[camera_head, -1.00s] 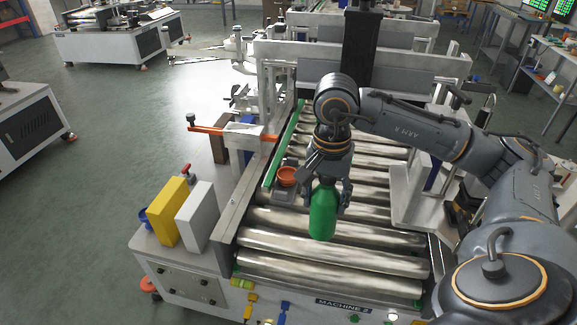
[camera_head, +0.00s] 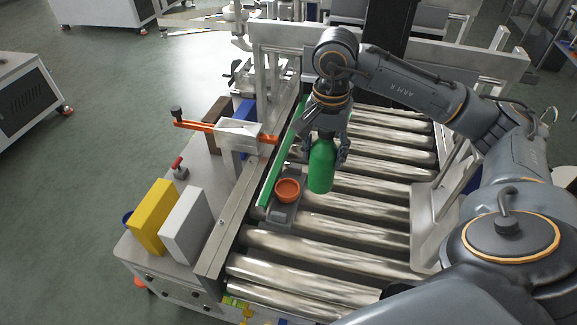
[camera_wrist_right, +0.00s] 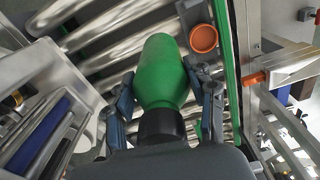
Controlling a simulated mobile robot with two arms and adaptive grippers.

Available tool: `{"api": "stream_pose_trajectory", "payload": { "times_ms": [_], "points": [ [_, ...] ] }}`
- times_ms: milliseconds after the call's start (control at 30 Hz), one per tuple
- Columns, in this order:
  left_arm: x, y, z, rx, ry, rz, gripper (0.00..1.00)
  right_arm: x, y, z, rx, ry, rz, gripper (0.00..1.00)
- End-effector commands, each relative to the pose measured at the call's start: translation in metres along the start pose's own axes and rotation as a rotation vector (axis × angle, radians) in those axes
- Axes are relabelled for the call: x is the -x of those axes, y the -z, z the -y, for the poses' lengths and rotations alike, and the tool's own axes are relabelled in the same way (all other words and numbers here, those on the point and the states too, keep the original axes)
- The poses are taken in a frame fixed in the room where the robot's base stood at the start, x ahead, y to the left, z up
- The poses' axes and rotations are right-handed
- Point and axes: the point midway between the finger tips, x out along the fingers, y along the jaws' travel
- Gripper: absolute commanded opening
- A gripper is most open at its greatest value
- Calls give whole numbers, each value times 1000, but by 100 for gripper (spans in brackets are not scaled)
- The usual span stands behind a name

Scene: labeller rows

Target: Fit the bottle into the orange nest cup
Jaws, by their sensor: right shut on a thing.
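The green bottle (camera_head: 321,166) is held by my right gripper (camera_head: 325,148), its lower end free above the rollers. In the head view it is to the right of the orange nest cup (camera_head: 288,190), apart from it. The cup sits on a grey holder (camera_head: 280,216) beside the green rail and looks empty. In the right wrist view, the bottle (camera_wrist_right: 161,72) lies between the two fingers (camera_wrist_right: 165,100), with the orange cup (camera_wrist_right: 203,38) beyond it to the upper right. My left gripper is in neither view.
A steel roller conveyor (camera_head: 330,238) lies below, with a green rail (camera_head: 284,160) at its left. An orange bar with a white block (camera_head: 239,134) stands left of the rail. Yellow (camera_head: 152,217) and white (camera_head: 186,222) boxes stand at the front left.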

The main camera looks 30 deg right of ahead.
Motion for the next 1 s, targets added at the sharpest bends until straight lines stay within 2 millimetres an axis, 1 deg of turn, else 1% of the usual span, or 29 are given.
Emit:
{"api": "stream_pose_trajectory", "payload": {
  "times_ms": [33, 100, 200, 233, 300, 367, 400, 500, 600, 733, 767, 900, 1000],
  "points": [
    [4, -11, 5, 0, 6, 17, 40, -4, 4, 14, -1, 1, 5, 29],
    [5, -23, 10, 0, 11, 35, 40, -13, 11, 30, -1, 2, 5, 29],
    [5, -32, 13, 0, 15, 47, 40, -25, 21, 53, -2, 1, 4, 29],
    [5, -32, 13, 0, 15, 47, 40, -29, 23, 60, -1, 0, 4, 29],
    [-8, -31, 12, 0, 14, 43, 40, -50, 28, 68, -1, -2, 3, 29],
    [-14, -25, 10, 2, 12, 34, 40, -60, 32, 76, -1, -1, 2, 29],
    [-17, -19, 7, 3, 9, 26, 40, -65, 34, 80, -1, -1, 2, 29],
    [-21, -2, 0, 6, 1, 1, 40, -73, 37, 88, -1, 0, 0, 29],
    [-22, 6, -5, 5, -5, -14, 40, -77, 39, 92, -1, 0, 0, 29],
    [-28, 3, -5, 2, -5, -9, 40, -85, 42, 97, -2, 0, 0, 29],
    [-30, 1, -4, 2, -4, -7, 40, -89, 42, 100, -2, 0, 1, 29],
    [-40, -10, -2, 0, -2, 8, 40, -113, 42, 99, 0, -2, 1, 29],
    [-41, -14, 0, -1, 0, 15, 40, -118, 43, 99, -1, -1, 0, 29]
  ]
}}
